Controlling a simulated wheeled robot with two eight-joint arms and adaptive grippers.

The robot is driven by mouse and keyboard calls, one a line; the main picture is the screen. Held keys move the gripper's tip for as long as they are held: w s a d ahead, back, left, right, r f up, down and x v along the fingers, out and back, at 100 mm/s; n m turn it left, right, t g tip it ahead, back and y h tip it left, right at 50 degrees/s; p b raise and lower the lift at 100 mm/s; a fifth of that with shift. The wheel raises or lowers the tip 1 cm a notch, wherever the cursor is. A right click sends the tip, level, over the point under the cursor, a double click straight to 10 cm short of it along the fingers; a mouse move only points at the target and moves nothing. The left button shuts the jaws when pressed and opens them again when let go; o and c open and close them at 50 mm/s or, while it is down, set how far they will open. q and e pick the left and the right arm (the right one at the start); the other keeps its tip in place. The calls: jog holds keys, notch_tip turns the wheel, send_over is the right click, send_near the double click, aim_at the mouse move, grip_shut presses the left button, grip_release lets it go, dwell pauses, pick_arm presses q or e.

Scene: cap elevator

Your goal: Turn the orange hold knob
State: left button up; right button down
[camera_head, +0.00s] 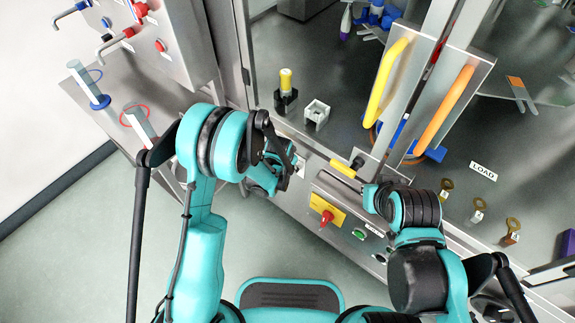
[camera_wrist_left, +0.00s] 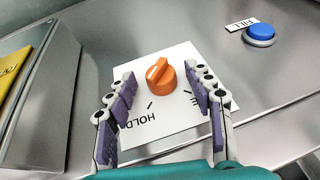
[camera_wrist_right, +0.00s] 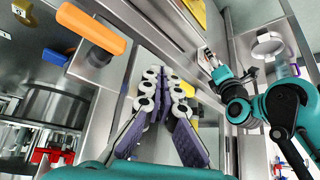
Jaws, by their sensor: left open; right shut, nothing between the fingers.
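The orange hold knob (camera_wrist_left: 161,76) sits on a white label plate (camera_wrist_left: 190,119) marked HOLD in the left wrist view. A white mark shows on the knob's face. My left gripper (camera_wrist_left: 162,85) is open, with one finger on each side of the knob and gaps visible between them. In the head view my left gripper (camera_head: 280,178) is at the machine's front panel, and the arm hides the knob. My right gripper (camera_wrist_right: 166,82) is shut and empty, in front of the panel to the right.
A blue FILL button (camera_wrist_left: 259,34) lies to the right of the knob. Yellow (camera_head: 388,82) and orange (camera_head: 445,108) door handles stand above my right gripper.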

pick_arm(q)
jog(key=shift+f, duration=0.15)
jog(key=c, duration=1.2)
jog(key=shift+o, duration=0.2)
